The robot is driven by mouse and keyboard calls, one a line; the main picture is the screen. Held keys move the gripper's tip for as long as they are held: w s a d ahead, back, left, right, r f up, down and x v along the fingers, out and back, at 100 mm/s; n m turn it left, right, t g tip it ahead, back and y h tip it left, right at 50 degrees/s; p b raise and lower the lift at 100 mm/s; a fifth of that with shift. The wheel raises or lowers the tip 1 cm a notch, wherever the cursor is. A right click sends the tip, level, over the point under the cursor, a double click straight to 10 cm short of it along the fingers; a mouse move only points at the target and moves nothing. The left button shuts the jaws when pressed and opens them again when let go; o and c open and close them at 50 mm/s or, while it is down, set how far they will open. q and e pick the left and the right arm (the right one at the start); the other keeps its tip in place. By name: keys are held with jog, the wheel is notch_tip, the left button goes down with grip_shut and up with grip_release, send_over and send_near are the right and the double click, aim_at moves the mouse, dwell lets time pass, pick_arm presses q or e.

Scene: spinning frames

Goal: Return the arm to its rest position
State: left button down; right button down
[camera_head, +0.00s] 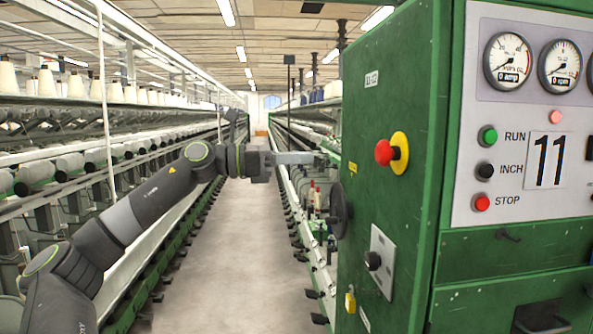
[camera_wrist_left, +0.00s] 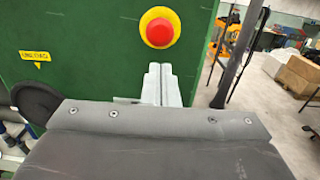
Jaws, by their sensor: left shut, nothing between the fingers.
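My left arm comes in from the left in the head view and reaches across the aisle. My left gripper (camera_head: 312,158) is shut and empty, with its fingertips close to the left side of the green machine cabinet (camera_head: 388,80). In the left wrist view the shut gripper fingers (camera_wrist_left: 160,82) show below a red emergency stop button on a yellow ring (camera_wrist_left: 159,30). The same red button (camera_head: 385,152) is on the cabinet's side in the head view, to the right of the fingertips. I cannot tell whether the fingers touch the cabinet. My right gripper is out of view.
A black handwheel (camera_head: 338,211) and a grey knob plate (camera_head: 382,262) stick out from the cabinet's side. A spinning frame with bobbins (camera_head: 70,160) lines the left. The aisle floor (camera_head: 225,265) is clear. Cardboard boxes (camera_wrist_left: 298,75) stand at the right in the left wrist view.

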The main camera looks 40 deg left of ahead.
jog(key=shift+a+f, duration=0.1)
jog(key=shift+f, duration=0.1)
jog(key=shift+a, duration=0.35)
